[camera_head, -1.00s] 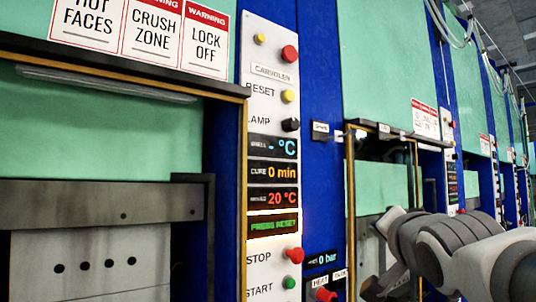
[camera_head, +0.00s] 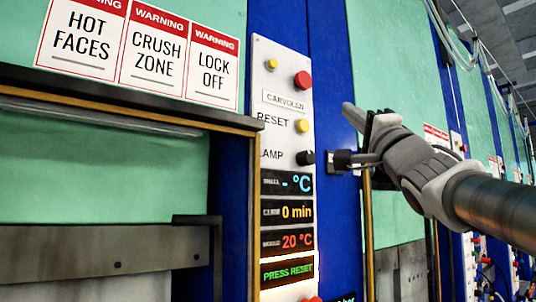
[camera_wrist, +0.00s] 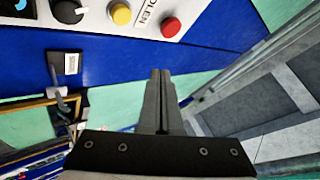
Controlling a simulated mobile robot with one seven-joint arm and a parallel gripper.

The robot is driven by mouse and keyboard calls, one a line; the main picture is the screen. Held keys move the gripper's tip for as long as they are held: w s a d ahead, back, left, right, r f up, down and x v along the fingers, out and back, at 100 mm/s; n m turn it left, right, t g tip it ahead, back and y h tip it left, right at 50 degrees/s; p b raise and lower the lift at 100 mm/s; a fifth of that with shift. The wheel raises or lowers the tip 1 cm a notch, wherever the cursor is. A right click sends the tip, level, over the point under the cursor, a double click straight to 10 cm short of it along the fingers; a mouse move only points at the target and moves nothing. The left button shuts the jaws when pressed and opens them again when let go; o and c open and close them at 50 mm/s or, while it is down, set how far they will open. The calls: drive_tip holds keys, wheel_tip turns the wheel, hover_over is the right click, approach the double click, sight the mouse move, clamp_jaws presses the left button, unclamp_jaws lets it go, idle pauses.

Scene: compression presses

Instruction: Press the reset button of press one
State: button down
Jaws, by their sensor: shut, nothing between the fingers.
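The press's white control panel (camera_head: 284,75) stands upright in the middle of the head view. The yellow reset button (camera_head: 302,126) sits beside the RESET label, below a red button (camera_head: 303,79) and above a black lamp knob (camera_head: 306,158). The display (camera_head: 287,272) reads PRESS RESET in green. My gripper (camera_head: 348,108) is shut and empty, right of the panel and apart from the reset button. In the wrist view, the shut fingers (camera_wrist: 159,75) lie over the blue frame. The yellow button (camera_wrist: 121,14) shows at the top, clear of the fingertips.
A small label tag and bracket (camera_head: 338,160) stick out from the blue post right of the lamp knob, near my gripper. Warning signs (camera_head: 150,45) are on the green press at left. More presses stand in a row at the right.

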sight(306, 120)
drive_tip(key=w+a, duration=0.5)
drive_tip(key=w, duration=0.2)
drive_tip(key=shift+b, duration=0.35)
drive_tip(key=shift+w+a, duration=0.1)
idle(2.0)
drive_tip(key=shift+w+a, duration=0.2)
drive_tip(key=shift+w, duration=0.1)
drive_tip(key=shift+w+a, duration=0.3)
drive_tip(key=shift+w, duration=0.1)
idle(0.8)
drive_tip(key=shift+s+d, duration=0.1)
drive_tip(key=shift+s, duration=0.05)
drive_tip(key=shift+s+d, duration=0.45)
drive_tip(key=shift+s, duration=0.15)
